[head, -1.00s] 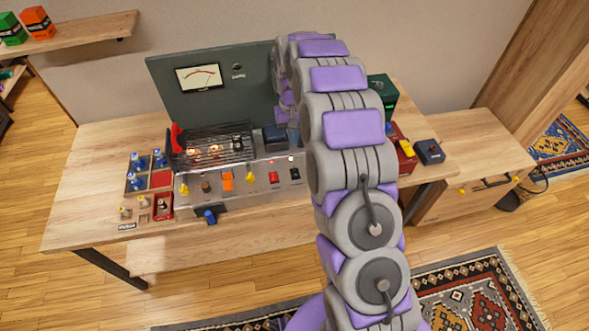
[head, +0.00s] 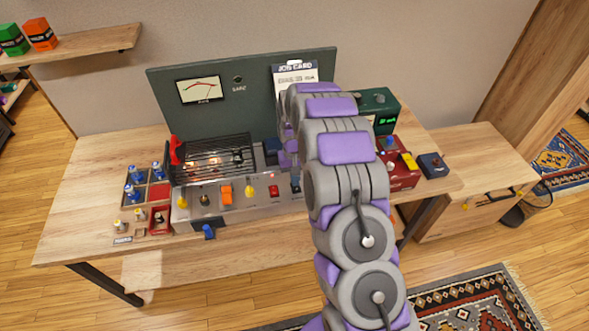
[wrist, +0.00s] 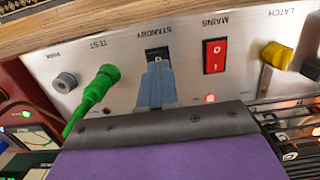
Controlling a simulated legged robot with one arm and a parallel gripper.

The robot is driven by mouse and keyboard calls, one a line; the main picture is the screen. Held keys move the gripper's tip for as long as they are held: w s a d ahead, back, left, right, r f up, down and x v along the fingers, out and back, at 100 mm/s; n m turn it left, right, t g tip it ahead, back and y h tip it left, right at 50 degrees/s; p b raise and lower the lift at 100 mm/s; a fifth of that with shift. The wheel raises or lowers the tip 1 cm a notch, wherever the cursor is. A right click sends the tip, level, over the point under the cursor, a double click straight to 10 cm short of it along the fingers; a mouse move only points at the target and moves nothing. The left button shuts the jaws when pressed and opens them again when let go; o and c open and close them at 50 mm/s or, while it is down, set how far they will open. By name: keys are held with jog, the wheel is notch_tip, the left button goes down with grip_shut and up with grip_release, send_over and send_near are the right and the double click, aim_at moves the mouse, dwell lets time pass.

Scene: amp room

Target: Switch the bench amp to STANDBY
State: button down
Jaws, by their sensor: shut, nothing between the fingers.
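The bench amp (head: 235,203) stands on the wooden bench, with knobs and switches along its front panel. In the wrist view its panel appears upside down, with the labels TEST, STANDBY, MAINS and LATCH. The STANDBY switch (wrist: 153,51) is a small black rocker, partly covered by my gripper. My gripper (wrist: 157,68) is shut and empty, its blue-grey fingertips over or against the lower part of that switch in the picture; I cannot tell if they touch. Which way the rocker is set cannot be read. In the head view my arm hides the gripper.
The red MAINS rocker (wrist: 215,55) is beside STANDBY, near a lit red lamp (wrist: 210,98). On the other side is a green plug or lever (wrist: 95,88) near TEST. A yellow knob (wrist: 275,55) sits under LATCH. A wire cage (head: 212,158) tops the amp; a job card (head: 292,77) hangs behind.

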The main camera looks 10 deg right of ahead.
jog(key=shift+f, duration=0.95)
jog(key=shift+s, duration=0.1)
